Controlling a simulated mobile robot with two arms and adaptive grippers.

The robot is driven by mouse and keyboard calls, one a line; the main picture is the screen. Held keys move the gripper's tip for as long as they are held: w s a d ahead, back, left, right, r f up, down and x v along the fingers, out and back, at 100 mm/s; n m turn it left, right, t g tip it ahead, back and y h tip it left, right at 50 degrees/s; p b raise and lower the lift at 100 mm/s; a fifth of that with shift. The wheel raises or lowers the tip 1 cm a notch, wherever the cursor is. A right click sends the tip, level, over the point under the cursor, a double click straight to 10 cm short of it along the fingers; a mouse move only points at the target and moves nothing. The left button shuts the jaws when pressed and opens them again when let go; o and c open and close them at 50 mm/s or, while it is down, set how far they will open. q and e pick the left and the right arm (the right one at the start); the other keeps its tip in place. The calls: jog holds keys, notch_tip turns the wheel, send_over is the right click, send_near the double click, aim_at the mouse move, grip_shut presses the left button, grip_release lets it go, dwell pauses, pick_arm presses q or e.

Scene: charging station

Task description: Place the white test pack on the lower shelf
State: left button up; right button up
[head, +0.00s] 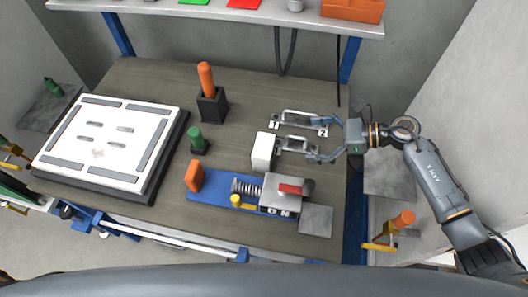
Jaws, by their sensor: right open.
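A small white block (263,150), which looks like the white test pack, stands on the wooden bench top (240,95) right of the middle. My right gripper (280,132) reaches in from the right, its two fingers spread and nothing between them. Its nearer finger ends close to the block's right side; I cannot tell whether they touch. A pale shelf (130,5) runs along the wall at the top of the view, cut off by the picture edge. Whether it is the lower shelf I cannot tell. My left gripper is not in view.
A large white panel on a dark base (107,143) fills the bench's left. An orange-handled tool in a black holder (211,104), a green-topped piece (197,139) and a blue fixture (219,188) stand near the block. An orange bin (353,10) sits on the shelf.

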notch_tip(320, 180, down, 3)
jog(key=b, duration=0.3)
send_near(264, 148)
jog(key=a+f, duration=0.1)
jog(key=w+a+f, duration=0.2)
jog(key=f, duration=0.1)
jog(key=shift+a+f, duration=0.15)
jog(key=shift+a, duration=0.25)
jog(key=shift+w+a+f, duration=0.1)
jog(key=shift+a, duration=0.4)
jog(key=x, duration=0.4)
jog(key=shift+a, duration=0.35)
jog(key=c, duration=1.4)
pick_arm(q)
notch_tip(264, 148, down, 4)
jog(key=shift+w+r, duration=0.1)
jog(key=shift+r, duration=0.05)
pick_arm(e)
jog(key=shift+c, duration=1.1)
